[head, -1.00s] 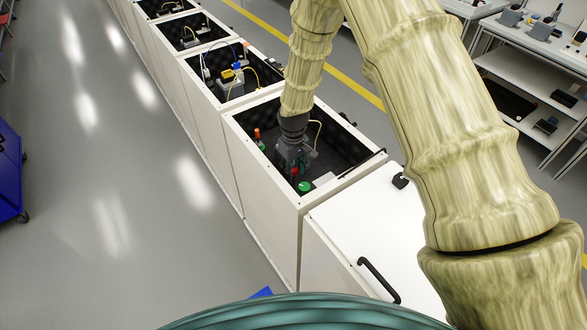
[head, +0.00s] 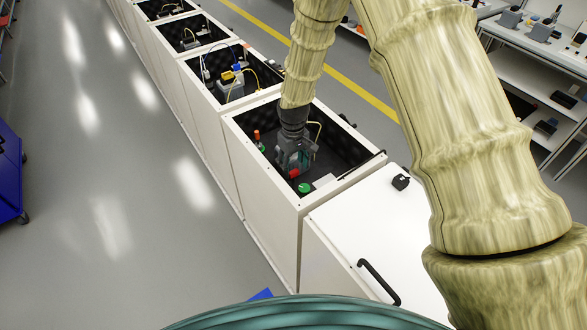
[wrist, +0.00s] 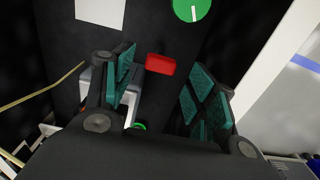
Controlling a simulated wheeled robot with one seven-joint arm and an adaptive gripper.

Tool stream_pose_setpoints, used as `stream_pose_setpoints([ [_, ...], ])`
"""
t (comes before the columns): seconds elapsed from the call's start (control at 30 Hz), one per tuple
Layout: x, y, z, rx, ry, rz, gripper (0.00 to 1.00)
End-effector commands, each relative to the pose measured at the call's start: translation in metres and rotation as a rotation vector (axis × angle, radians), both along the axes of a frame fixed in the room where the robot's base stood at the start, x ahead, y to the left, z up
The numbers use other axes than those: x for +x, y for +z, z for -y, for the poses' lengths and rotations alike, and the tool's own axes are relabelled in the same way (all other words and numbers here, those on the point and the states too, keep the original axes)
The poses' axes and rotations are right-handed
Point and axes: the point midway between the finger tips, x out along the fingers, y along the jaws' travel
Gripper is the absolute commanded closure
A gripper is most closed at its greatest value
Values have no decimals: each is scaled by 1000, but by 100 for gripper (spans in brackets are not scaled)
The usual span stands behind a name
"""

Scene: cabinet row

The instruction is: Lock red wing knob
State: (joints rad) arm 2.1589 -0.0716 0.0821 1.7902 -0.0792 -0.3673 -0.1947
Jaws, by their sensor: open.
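The red wing knob (wrist: 160,64) shows in the wrist view as a red bar between and just beyond my open fingers, nearer the left finger. In the head view the red knob (head: 293,173) sits low in the open cabinet, just under my gripper (head: 294,160). In the wrist view my gripper (wrist: 160,95) is open, its teal pads on both sides of the knob with a gap to the right pad. I cannot tell whether the left pad touches the knob. The knob's base is partly hidden.
A green round knob (wrist: 192,8) with a white mark lies beyond the red one; it shows in the head view (head: 305,188). A white plate (wrist: 100,12) is at upper left. The cabinet's white wall (wrist: 270,75) stands close on the right. Yellow cable (wrist: 40,90) runs at left.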

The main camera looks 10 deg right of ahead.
Motion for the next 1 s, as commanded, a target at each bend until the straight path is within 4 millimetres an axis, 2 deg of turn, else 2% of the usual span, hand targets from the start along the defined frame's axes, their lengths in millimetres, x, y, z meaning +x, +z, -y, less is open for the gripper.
stream_pose_setpoints([
  [0.03, 1, 11, 0, 0, 0, 3, 43],
  [0.3, 1, 55, 0, 0, -1, 3, 43],
  [0.5, 1, 79, 1, 0, -1, 2, 43],
  [0.7, 0, 88, 1, 0, -1, 0, 43],
  [1.0, 0, 89, 1, 0, -1, 0, 43],
])
